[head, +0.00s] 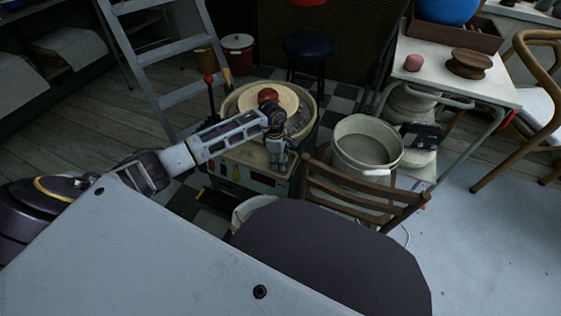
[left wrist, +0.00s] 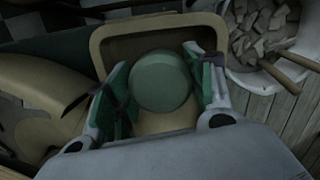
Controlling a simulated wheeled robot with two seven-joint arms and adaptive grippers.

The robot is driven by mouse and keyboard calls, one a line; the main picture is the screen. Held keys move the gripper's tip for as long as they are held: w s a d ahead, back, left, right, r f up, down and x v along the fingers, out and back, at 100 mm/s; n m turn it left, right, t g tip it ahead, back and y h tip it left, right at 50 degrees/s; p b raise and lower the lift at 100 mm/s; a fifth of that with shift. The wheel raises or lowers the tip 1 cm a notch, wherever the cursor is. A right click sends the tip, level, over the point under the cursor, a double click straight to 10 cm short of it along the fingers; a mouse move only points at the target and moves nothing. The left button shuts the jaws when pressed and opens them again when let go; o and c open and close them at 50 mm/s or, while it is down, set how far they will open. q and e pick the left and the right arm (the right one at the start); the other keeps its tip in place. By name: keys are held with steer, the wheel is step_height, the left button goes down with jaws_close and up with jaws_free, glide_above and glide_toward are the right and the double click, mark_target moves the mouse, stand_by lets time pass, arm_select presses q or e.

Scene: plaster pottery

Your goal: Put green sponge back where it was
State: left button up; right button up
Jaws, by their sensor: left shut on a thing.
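The green sponge (left wrist: 161,81) is a round, dull green disc in the left wrist view, between the two green-padded fingers of my left gripper (left wrist: 162,88), which is shut on it. Behind the sponge is a tan-rimmed rectangular tray or box (left wrist: 150,22); I cannot tell whether the sponge touches it. In the head view my left gripper (head: 277,158) points down at the near side of the pottery wheel, and the sponge does not show there. My right gripper is not in view.
The pottery wheel (head: 244,102) carries a reddish-brown pot (head: 267,96). A wooden chair (head: 350,190) and a pale bucket (head: 357,152) stand close on its right. A ladder (head: 176,60) is behind. In the left wrist view a container of grey chunks (left wrist: 262,38) is at upper right.

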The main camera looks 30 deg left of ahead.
arm_select(q)
steer(key=shift+f, duration=0.25)
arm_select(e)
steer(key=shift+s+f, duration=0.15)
arm_select(q)
steer(key=shift+f, duration=0.1)
steer(key=o, duration=0.6)
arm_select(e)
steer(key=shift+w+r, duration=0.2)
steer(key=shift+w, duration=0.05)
arm_select(q)
steer(key=r, duration=0.2)
steer(key=r+p, duration=0.1)
steer(key=r, duration=0.1)
steer(key=r+p, duration=0.1)
steer(key=r, duration=0.1)
steer(key=shift+a+r, duration=0.2)
steer(key=shift+a, duration=0.15)
steer(key=r, duration=0.1)
steer(key=r+p, duration=0.1)
steer(key=r, duration=0.2)
steer(key=shift+s+a+r+p, duration=0.1)
steer(key=shift+a+r+p, duration=0.15)
steer(key=shift+p, duration=0.05)
steer(key=shift+r, duration=0.65)
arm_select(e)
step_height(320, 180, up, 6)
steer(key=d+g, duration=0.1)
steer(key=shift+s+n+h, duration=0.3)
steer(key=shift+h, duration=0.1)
